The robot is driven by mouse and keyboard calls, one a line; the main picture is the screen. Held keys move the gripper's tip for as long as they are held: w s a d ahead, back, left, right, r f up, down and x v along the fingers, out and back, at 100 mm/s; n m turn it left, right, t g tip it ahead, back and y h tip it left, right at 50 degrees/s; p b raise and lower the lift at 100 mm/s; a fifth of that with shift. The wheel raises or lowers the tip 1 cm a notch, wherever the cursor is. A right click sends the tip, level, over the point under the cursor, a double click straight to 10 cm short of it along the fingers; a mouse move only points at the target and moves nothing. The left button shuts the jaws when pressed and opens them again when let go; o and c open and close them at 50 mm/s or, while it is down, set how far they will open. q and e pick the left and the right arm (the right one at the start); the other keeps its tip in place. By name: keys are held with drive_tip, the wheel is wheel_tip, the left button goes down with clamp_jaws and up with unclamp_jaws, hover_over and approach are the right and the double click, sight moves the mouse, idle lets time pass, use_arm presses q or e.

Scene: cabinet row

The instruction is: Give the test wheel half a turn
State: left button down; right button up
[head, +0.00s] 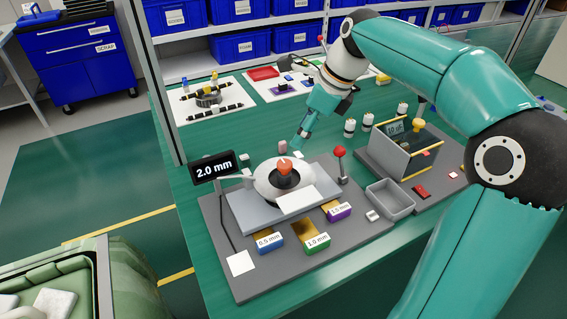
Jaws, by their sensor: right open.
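What looks like the test wheel, a pale disc (266,187) with a dark hub and an orange-red top (285,166), sits on a grey plate (246,217) in the middle of the bench. My right gripper (301,141) is open, pointing down just behind and slightly right of the wheel. It appears apart from the wheel, and nothing shows between its fingers. A black display (213,167) reading 2.0 mm stands left of the wheel. My left gripper is out of view.
Blue, green and purple gauge blocks (317,244) lie in front of the wheel. A red-knobbed lever (340,153) stands close on its right. A grey tray (390,198) and a yellow-edged box (404,150) are further right. White cylinders (349,128) stand behind.

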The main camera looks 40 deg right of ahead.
sight(285, 163)
drive_tip(key=b+x, duration=0.1)
drive_tip(key=x, duration=0.9)
drive_tip(key=shift+f+b, duration=0.1)
drive_tip(key=shift+b, duration=0.2)
